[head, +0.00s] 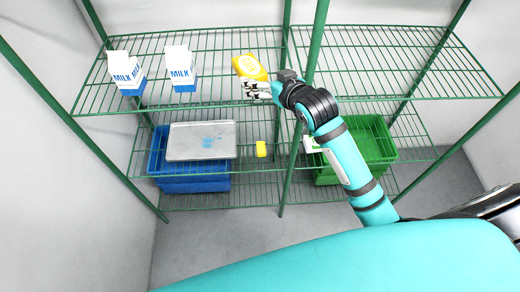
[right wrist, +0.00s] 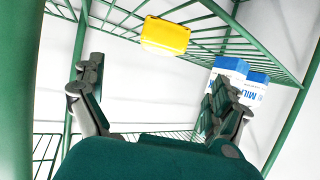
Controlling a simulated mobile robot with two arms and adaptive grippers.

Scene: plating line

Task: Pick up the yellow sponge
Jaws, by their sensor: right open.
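Two yellow things show in the head view. A rounded yellow block with pale print (head: 248,67) lies on the upper wire shelf, right of the milk cartons. A smaller plain yellow block (head: 261,149) is on the lower shelf. I cannot tell for sure which is the sponge. My right gripper (head: 256,90) is at the near side of the upper block, fingers apart and empty. In the right wrist view, the yellow block on the upper shelf (right wrist: 165,36) shows beyond and between the open fingers (right wrist: 155,90), not held. My left gripper is not in view.
Two milk cartons (head: 127,73) (head: 181,70) stand left on the upper shelf (head: 220,95). Below are a blue crate (head: 190,184) with a grey tray (head: 200,150) over it, and a green crate (head: 370,140). A green post (head: 312,50) rises beside my right arm. The upper right shelf is clear.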

